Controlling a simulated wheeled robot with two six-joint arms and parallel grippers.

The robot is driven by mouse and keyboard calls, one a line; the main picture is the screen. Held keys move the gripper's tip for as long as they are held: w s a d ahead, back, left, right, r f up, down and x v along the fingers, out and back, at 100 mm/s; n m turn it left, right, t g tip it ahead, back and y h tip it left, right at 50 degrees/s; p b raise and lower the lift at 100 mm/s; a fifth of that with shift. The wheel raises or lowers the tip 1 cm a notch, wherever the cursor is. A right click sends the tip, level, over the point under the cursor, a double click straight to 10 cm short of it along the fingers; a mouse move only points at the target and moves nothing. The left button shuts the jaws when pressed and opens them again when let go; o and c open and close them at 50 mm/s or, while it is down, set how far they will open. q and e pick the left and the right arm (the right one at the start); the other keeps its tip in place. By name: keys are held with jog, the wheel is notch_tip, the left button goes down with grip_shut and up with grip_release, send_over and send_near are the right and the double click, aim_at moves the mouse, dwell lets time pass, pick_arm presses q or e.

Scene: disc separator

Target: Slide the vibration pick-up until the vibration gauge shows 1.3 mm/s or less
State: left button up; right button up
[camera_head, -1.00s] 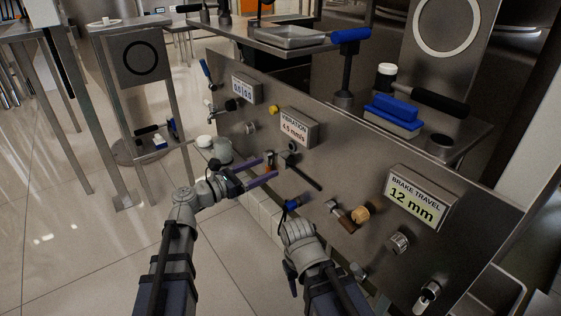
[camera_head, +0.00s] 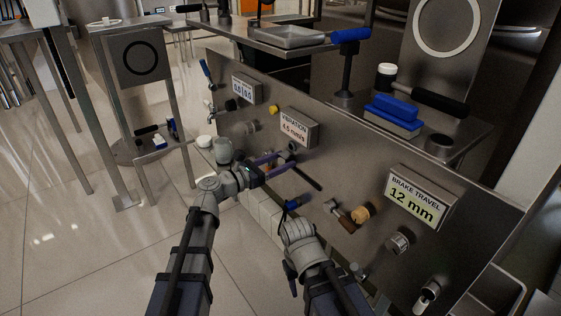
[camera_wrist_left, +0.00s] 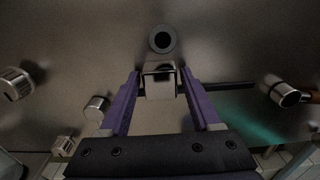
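The vibration gauge (camera_head: 297,129) on the steel panel appears to read 4.5 mm/s. Below it, the vibration pick-up, a small block with a round dark-centred knob, sits at the upper left end of a dark rail (camera_head: 308,180). In the left wrist view the pick-up (camera_wrist_left: 160,82) is between the two purple fingers, with the rail running off to the right. My left gripper (camera_head: 287,161) is open around the block; whether a finger touches it I cannot tell. My right arm's wrist (camera_head: 299,234) is low in front of the panel; its fingers are mostly hidden.
A brake travel gauge (camera_head: 416,201) reading 12 mm is at the right of the panel. A shelf with a blue block (camera_head: 394,108) is above.

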pick_arm(q)
grip_shut()
dwell(1.1)
